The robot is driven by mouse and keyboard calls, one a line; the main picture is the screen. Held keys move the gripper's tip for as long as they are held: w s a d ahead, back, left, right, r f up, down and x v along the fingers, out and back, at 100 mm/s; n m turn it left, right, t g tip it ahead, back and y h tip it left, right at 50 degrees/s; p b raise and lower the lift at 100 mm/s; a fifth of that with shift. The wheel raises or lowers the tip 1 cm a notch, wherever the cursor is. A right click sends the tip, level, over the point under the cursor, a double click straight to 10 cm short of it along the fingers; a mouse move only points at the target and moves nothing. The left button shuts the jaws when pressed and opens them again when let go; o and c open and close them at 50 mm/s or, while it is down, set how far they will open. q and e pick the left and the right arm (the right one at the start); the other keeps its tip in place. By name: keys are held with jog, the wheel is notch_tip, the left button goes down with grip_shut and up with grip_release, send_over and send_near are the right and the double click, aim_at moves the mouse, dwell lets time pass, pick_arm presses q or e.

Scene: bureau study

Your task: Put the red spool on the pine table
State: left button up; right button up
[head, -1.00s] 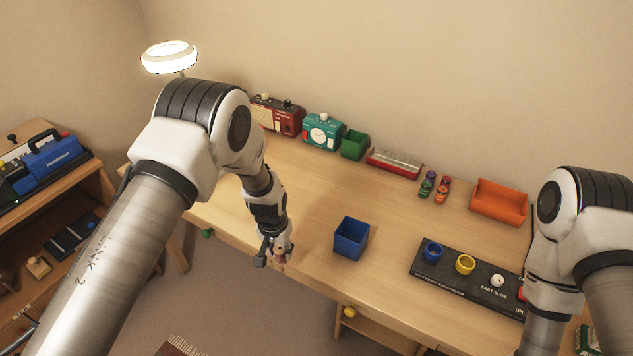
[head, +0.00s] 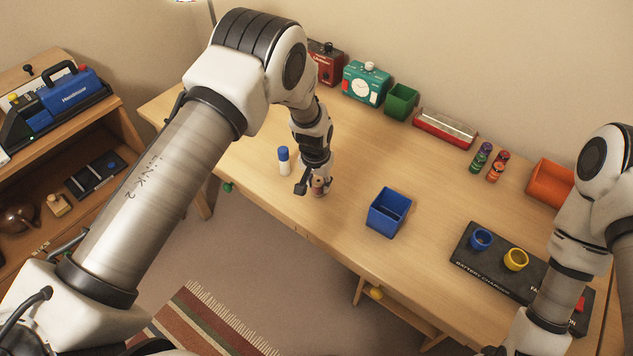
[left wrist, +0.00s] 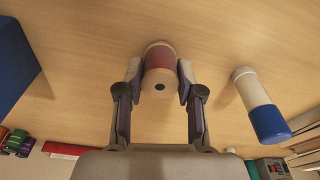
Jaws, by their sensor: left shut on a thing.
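The red spool (left wrist: 160,66), with pale wooden ends and a red middle, sits between the two fingers of my left gripper (left wrist: 158,84) in the left wrist view. The fingers are shut on its sides. In the head view my left gripper (head: 316,187) points down over the light wooden table (head: 250,195), near its front edge, and only a little of the spool (head: 319,184) shows. I cannot tell whether the spool touches the tabletop. My right arm is at the lower right; its gripper is not visible.
A white bottle with a blue cap (head: 284,162) stands left of my left gripper; a blue open box (head: 387,220) stands to its right. A black panel with cups (head: 467,262) lies farther right. Radios, a green bin (head: 401,102) and a red tin line the back.

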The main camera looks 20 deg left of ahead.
pick_arm(q)
jog(key=shift+w+f, duration=0.1)
jog(key=shift+w, duration=0.05)
jog(key=o, duration=0.8)
jog(key=shift+o, duration=0.8)
